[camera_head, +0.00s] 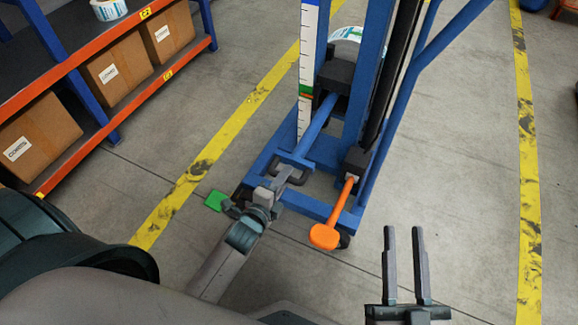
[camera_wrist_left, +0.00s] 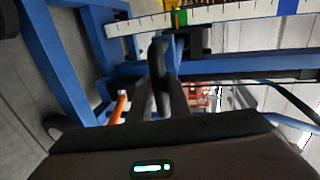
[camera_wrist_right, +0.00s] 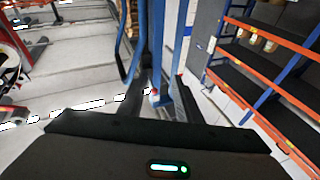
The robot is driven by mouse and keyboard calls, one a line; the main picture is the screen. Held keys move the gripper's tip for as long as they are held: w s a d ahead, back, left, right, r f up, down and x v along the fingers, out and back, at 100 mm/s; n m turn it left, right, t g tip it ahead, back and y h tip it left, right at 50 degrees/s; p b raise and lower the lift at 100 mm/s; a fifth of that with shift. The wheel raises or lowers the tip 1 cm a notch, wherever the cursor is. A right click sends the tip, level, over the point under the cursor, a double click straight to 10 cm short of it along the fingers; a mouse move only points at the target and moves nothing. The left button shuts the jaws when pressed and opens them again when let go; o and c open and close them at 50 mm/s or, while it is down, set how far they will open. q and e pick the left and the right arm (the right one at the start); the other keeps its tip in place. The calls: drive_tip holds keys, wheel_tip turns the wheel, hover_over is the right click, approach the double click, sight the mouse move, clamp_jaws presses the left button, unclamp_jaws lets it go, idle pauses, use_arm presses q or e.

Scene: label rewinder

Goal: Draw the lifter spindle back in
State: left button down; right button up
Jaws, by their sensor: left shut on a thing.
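The blue lifter (camera_head: 377,75) stands ahead of me, with a tall mast and a white scale strip (camera_head: 309,50) with a green and red mark. A blue bar (camera_head: 316,130) runs from a dark block (camera_head: 336,76) down to a dark handle (camera_head: 292,174). My left gripper (camera_head: 284,180) is shut on this handle, which also shows in the left wrist view (camera_wrist_left: 160,78). A white label roll (camera_head: 346,34) shows partly behind the mast; the spindle itself I cannot make out. My right gripper (camera_head: 404,230) is open and empty, right of the lifter's base.
An orange-ended lever (camera_head: 324,236) sticks out from the lifter's front. A green pad (camera_head: 215,200) is low on its left. An orange and blue rack (camera_head: 130,93) with boxes stands at left. The floor right of the lifter is clear up to a yellow line (camera_head: 529,180).

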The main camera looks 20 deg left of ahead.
use_arm(q)
drive_tip(key=shift+s+f, duration=0.2)
drive_tip(key=shift+s, duration=0.3)
use_arm(e)
drive_tip(key=shift+w+d+f+g, duration=0.1)
drive_tip(key=shift+w+f+g, duration=0.15)
drive_tip(key=shift+f, duration=0.2)
drive_tip(key=shift+w+f+g, duration=0.2)
drive_tip(key=shift+f+g, duration=0.05)
drive_tip(key=shift+f, duration=0.15)
use_arm(q)
drive_tip(key=c, duration=1.6)
unclamp_jaws()
drive_tip(key=shift+s, duration=0.1)
drive_tip(key=shift+c, duration=0.2)
drive_tip(key=shift+r, duration=0.1)
use_arm(e)
drive_tip(key=shift+s+r, duration=0.1)
drive_tip(key=shift+s, duration=0.05)
use_arm(q)
drive_tip(key=shift+s, duration=0.1)
